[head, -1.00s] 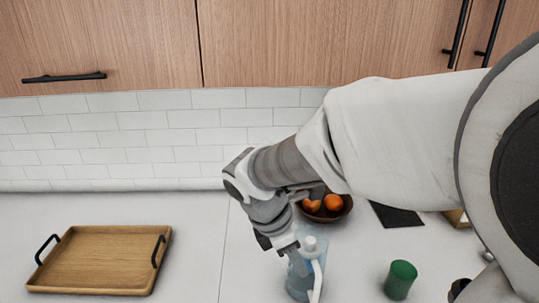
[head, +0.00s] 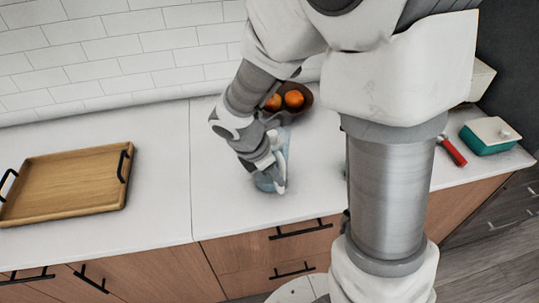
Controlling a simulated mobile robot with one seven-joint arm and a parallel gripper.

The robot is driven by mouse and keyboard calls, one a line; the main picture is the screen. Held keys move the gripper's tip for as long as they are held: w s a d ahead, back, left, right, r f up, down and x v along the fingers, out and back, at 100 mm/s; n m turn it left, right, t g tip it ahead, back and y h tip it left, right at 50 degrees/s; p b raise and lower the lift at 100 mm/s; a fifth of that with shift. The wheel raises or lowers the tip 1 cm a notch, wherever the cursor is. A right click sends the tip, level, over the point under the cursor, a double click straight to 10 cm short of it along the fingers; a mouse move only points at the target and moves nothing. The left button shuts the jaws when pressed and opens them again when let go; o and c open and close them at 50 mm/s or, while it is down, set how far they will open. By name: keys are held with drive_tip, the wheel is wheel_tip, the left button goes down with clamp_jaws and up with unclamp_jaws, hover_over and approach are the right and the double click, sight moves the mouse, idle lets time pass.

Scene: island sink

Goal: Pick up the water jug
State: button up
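The water jug (head: 264,184) is a clear bluish vessel standing on the white counter, right of the counter seam. My gripper (head: 271,172) is at the jug, pointing down from the upper left and covering much of its top and middle. Bluish parts of the jug show below and beside the gripper. The fingers overlap the jug and blend with it, so I cannot tell whether they are closed on it.
A bowl with oranges (head: 290,97) sits just behind the jug. A wooden tray (head: 65,188) with black handles lies at the left. A red-handled tool (head: 452,151) and a teal container (head: 490,140) are at the right. The counter left of the jug is clear.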

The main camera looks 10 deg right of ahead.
sight(282, 192)
drive_tip(key=x, duration=0.5)
drive_tip(key=shift+w+d+r, duration=0.15)
drive_tip(key=shift+w+d, duration=0.05)
drive_tip(key=shift+d, duration=0.05)
clamp_jaws()
idle(1.1)
